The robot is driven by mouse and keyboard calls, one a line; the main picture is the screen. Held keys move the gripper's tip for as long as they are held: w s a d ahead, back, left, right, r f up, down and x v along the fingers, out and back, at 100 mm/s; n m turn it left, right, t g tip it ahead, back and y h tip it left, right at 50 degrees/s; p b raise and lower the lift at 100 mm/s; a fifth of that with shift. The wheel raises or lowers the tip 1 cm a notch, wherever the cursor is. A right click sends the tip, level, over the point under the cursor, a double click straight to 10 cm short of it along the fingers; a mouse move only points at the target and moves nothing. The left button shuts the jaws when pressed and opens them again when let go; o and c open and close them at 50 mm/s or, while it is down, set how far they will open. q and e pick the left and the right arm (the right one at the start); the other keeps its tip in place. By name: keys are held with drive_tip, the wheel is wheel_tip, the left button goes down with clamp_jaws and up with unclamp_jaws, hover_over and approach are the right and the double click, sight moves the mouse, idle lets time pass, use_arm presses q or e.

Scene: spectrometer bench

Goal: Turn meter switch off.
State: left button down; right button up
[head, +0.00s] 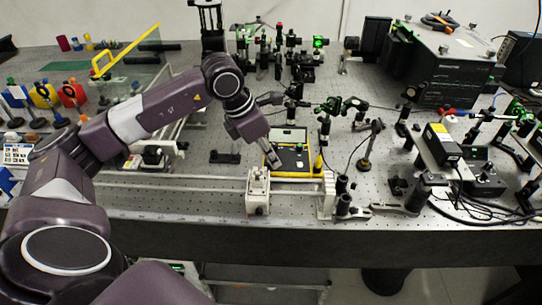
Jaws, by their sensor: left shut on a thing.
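The meter (296,160), a yellow case with a dark face, lies on the perforated bench near the middle of the head view. My left gripper (273,162) reaches down from the left onto the left part of the meter's face. It is shut at the meter switch, which its fingers hide, so I cannot see the switch's position. A small light-coloured part shows on the meter's face to the right of the fingers. My right gripper is not in view.
A white mount (257,193) on a rail stands just in front of the meter. Optical posts crowd behind and to the right of it. A large black box (440,65) stands at the back right. Some bare bench (215,185) shows left of the meter.

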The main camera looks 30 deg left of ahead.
use_arm(q)
drive_tip(key=c, duration=1.9)
unclamp_jaws()
drive_tip(key=shift+r, duration=0.1)
drive_tip(key=v, duration=1.2)
